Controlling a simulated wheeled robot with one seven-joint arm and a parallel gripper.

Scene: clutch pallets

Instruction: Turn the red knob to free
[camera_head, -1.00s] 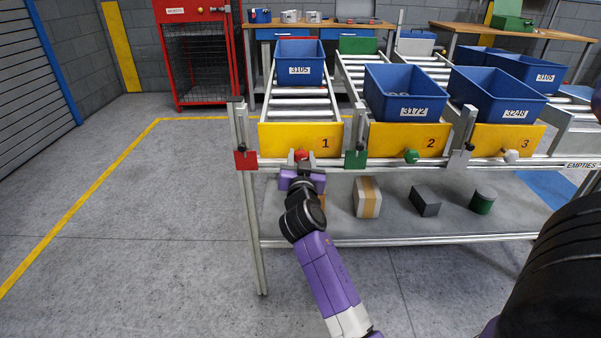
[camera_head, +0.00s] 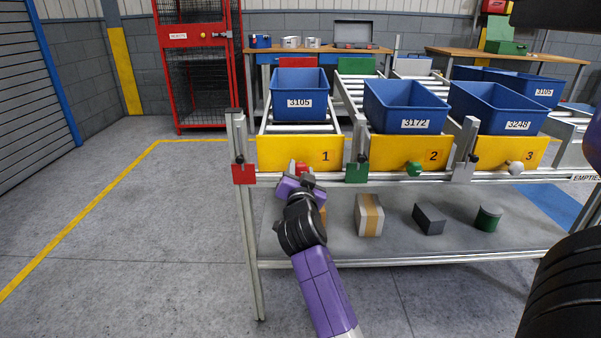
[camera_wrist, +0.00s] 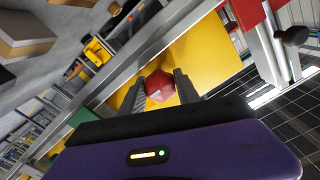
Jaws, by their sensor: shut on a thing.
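The red knob (camera_head: 301,168) sits low on the yellow stop plate (camera_head: 273,153) marked 1, at the front of the left lane. In the wrist view the red knob (camera_wrist: 159,85) lies between the two grey fingers, against yellow. My gripper (camera_head: 303,179) is at the rail just below the plate, rolled to a tilt. In the wrist view my gripper (camera_wrist: 160,90) is shut on the knob, one finger on each side. The fingertips are partly hidden in the head view.
A green knob (camera_head: 413,168) and a white knob (camera_head: 515,167) sit on plates 2 and 3. Blue bins (camera_head: 300,84) stand on the roller lanes. A red block (camera_head: 243,173) and a green block (camera_head: 357,172) flank plate 1. Open floor lies left.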

